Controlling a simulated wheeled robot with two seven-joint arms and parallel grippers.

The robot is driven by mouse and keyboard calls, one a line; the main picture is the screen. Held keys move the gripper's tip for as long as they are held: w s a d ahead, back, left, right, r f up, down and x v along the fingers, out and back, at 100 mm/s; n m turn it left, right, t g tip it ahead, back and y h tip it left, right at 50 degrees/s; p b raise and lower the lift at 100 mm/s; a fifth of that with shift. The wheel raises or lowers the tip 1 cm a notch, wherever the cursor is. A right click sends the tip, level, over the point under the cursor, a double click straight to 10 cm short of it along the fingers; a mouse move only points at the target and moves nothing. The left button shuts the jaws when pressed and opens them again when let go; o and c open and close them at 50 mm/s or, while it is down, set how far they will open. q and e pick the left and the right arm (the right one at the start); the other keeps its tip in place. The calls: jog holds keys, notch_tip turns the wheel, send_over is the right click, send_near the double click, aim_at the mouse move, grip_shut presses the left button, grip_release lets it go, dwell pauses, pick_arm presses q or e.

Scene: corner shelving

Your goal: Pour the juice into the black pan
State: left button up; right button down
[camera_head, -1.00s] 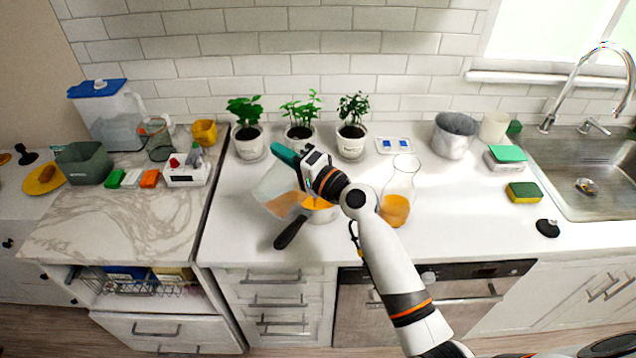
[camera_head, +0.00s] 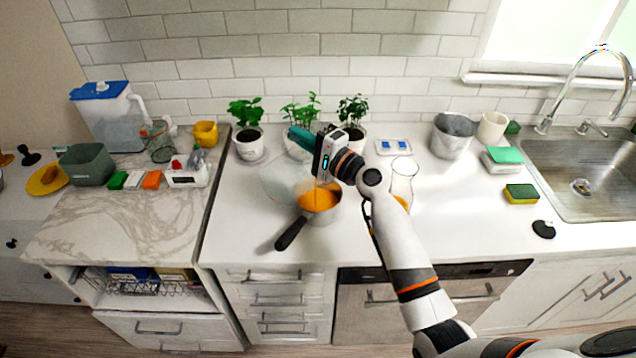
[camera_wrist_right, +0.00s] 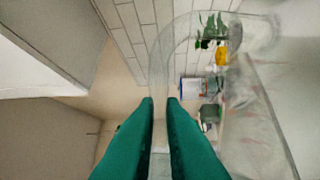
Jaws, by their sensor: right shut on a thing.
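My right gripper (camera_head: 302,138) is shut on a clear pitcher (camera_head: 280,182), whose glass also arcs around the green fingers (camera_wrist_right: 160,103) in the right wrist view. The pitcher is tilted sideways above a small pan (camera_head: 334,214). The pan has a black handle and a light metal-looking body, and sits on the white counter. Orange juice (camera_head: 318,199) fills much of the pan, and a thin orange streak shows just above it. The pitcher looks nearly empty, with a faint orange tint by its lower edge. My left gripper is out of view.
A glass carafe (camera_head: 402,180) with orange liquid stands right of the pan, partly behind my right arm. Potted plants (camera_head: 248,143) line the wall. A metal pot (camera_head: 452,138) and a sponge (camera_head: 521,194) are farther right. The counter front is clear.

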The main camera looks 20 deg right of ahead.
aim_at(281, 165)
jog(key=s+a+f+n+b, duration=0.2)
jog(key=a, duration=0.1)
jog(key=shift+a+f+n+y+b, duration=0.1)
jog(key=shift+f+n+y+b, duration=0.2)
jog(key=shift+n+b, duration=0.1)
jog(key=shift+s+a+r+n, duration=0.25)
jog(key=shift+a+n, duration=0.1)
jog(key=shift+n, duration=0.05)
jog(key=shift+a+r+p, duration=0.1)
jog(key=shift+r+p, duration=0.05)
jog(key=shift+p, duration=0.15)
jog(key=shift+s+a+f+n, duration=0.4)
jog(key=shift+s+a+f, duration=0.15)
jog(key=shift+a, duration=0.1)
jog(key=a+n, duration=0.1)
jog(key=s+a+f+n+b, duration=0.1)
jog(key=s+a+n+g+b, duration=0.1)
jog(key=a+n, duration=0.1)
jog(key=shift+s+f, duration=0.2)
jog(key=shift+f, duration=0.05)
jog(key=s+a+f+n+g, duration=0.1)
jog(key=s+a+f+n, duration=0.4)
jog(key=n, duration=0.7)
jog(key=shift+a+f, duration=0.15)
jog(key=shift+a, duration=1.25)
